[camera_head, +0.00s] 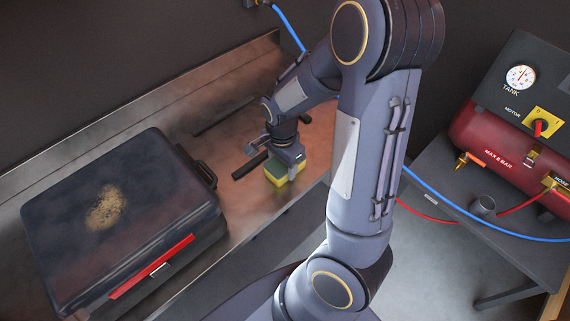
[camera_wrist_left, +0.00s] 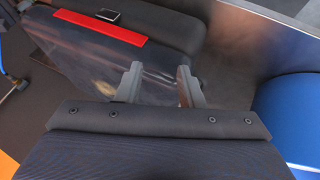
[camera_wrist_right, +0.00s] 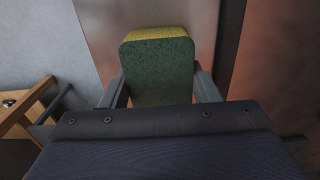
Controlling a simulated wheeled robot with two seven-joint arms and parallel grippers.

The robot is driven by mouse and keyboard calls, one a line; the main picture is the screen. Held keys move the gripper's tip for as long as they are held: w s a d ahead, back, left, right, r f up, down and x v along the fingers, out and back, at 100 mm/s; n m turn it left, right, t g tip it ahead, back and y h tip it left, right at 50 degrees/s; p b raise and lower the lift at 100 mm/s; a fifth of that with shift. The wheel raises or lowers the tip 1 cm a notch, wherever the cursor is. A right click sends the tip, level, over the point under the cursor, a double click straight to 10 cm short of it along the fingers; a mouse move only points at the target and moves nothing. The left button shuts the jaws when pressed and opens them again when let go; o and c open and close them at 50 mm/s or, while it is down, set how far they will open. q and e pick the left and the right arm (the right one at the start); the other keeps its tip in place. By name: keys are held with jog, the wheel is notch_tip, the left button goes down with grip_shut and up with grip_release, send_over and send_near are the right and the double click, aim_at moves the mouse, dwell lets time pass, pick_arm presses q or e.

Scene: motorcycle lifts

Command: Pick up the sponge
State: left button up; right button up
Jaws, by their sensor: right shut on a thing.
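The sponge (camera_head: 286,174), yellow with a green side, is at the front edge of the metal bench in the head view. My right gripper (camera_head: 283,160) reaches down to it from above and is shut on it. In the right wrist view the sponge (camera_wrist_right: 157,72) sits between the two fingers, its green face toward the camera. I cannot tell whether it touches the bench. My left gripper (camera_wrist_left: 160,85) shows only in the left wrist view; its fingers are apart with nothing between them, near the dark case's side.
A large dark case (camera_head: 120,210) with a red strip stands on the bench (camera_head: 235,200), left of the sponge. A red compressor tank (camera_head: 500,150) and a small metal cup (camera_head: 483,207) are on a table at right. Blue and red hoses run there. A blue round object (camera_wrist_left: 290,115) is near my left gripper.

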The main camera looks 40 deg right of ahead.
jog(key=shift+r, duration=0.1)
jog(key=shift+w+r, duration=0.1)
jog(key=shift+r, duration=0.35)
jog(key=r, duration=0.2)
jog(key=shift+s+a+r, duration=0.15)
jog(key=shift+s+r, duration=0.05)
jog(key=shift+r, duration=0.2)
jog(key=shift+s+a+r, duration=1.2)
jog(key=shift+s+r, duration=0.35)
jog(key=shift+s, duration=0.4)
jog(key=shift+s+a+r, duration=1.2)
jog(key=shift+s+r, duration=0.3)
jog(key=shift+s, duration=0.45)
jog(key=shift+s+a+r, duration=1.2)
jog(key=shift+s+r, duration=0.35)
jog(key=shift+s, duration=0.4)
